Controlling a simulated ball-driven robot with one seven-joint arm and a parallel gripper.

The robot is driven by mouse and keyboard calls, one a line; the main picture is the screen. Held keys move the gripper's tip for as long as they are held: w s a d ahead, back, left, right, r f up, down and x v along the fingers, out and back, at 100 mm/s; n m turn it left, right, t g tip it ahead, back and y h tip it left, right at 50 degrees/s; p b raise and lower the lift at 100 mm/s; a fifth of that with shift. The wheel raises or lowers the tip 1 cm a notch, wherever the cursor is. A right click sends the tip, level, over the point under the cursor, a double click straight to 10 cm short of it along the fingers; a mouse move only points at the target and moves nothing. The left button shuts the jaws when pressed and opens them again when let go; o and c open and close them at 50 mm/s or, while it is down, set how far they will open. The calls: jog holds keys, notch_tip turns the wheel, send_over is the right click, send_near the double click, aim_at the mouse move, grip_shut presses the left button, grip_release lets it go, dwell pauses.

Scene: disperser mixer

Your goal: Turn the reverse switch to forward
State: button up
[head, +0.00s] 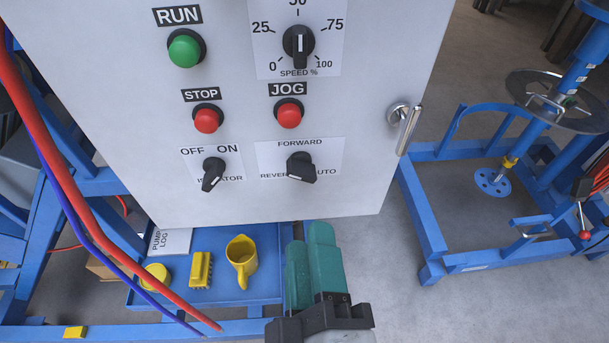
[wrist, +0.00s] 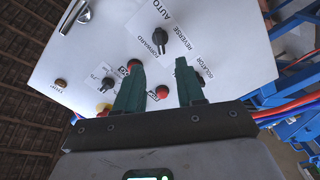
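The reverse switch (head: 301,168) is a black rotary knob on the white panel, with FORWARD printed above it, REVERSE at lower left and AUTO at lower right. Its handle covers part of the lower lettering, and I cannot tell for sure which mark it points at. It also shows in the wrist view (wrist: 160,39), beyond the fingertips. My gripper (head: 311,236) has teal fingers and is below the panel's lower edge in the head view, apart from the switch. In the wrist view its fingers (wrist: 159,70) are spread with nothing between them.
The isolator switch (head: 213,172) is left of the reverse switch. The red JOG button (head: 289,114), STOP button (head: 207,119) and speed knob (head: 298,42) are above. A metal door handle (head: 407,130) sticks out at the right. A blue tray (head: 230,289) holds yellow items below.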

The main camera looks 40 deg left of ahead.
aim_at(303, 179)
jog(key=p+x, duration=0.1)
jog(key=x, duration=0.8)
jog(key=shift+w+a, duration=0.25)
jog(key=shift+w, duration=0.05)
grip_shut()
